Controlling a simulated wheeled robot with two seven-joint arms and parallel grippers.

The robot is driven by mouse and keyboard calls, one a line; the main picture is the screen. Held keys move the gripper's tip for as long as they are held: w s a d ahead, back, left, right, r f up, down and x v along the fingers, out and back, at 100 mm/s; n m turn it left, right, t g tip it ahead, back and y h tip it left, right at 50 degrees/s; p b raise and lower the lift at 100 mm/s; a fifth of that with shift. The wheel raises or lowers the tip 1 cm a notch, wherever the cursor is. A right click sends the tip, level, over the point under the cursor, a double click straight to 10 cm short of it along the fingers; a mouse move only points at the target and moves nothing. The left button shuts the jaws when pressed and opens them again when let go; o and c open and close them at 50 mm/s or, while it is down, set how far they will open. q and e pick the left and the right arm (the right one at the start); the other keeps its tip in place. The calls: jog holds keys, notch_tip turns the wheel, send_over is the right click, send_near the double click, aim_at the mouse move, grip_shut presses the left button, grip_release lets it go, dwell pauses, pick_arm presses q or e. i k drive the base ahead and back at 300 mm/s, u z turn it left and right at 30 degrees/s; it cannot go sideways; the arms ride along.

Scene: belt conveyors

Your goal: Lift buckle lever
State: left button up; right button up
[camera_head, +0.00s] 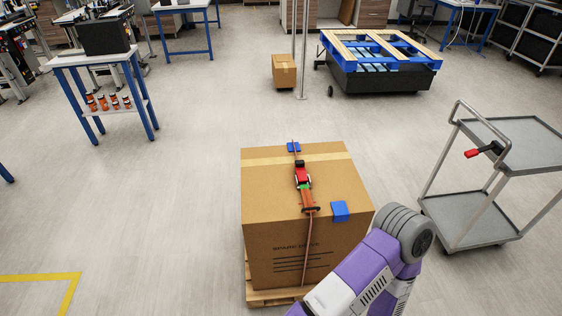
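A large cardboard box (262,211) stands in front of me. A thin reddish-brown strap (306,249) runs over its top and down its front. The buckle (302,177) sits on the strap on top of the box, with red, black and green parts and white edges. Whether its lever is raised or flat is too small to tell. Blue corner pads lie at the box's back edge (294,147) and front edge (340,211). A purple and grey link of my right arm covers the box's lower right. Neither of my grippers is in view.
The box rests on a wooden pallet (262,297). A blue-legged table (92,58) stands at the left. The floor around the box is mostly clear.

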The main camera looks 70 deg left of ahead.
aim_at(301, 173)
jog(key=u, duration=1.55)
